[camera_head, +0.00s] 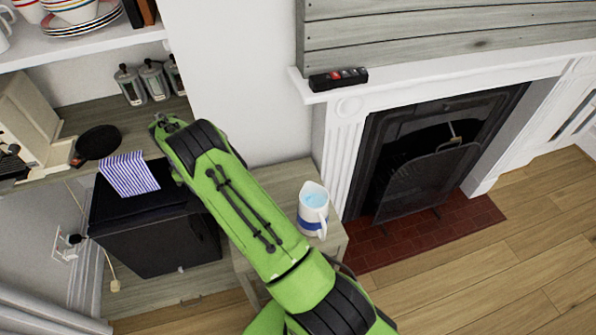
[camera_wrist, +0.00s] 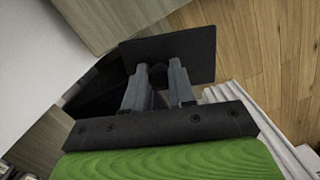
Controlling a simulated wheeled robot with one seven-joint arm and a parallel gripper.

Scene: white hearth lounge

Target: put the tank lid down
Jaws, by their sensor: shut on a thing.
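In the wrist view, my gripper (camera_wrist: 158,78) is shut on the small dark knob of a flat black plate, the tank lid (camera_wrist: 192,48). The plate has straight edges and extends beyond the fingertips. A darker black surface (camera_wrist: 98,84) lies to its left; I cannot tell whether they touch. In the head view, my green arm reaches to the upper left, and the gripper and lid cannot be made out there.
A black box (camera_head: 160,240) with a striped cloth (camera_head: 129,174) on top stands under the shelf. A white jug (camera_head: 313,208) stands on a small wooden table (camera_head: 286,178) close to my arm. Several canisters (camera_head: 153,80) and a round black object (camera_head: 97,142) are on the shelf.

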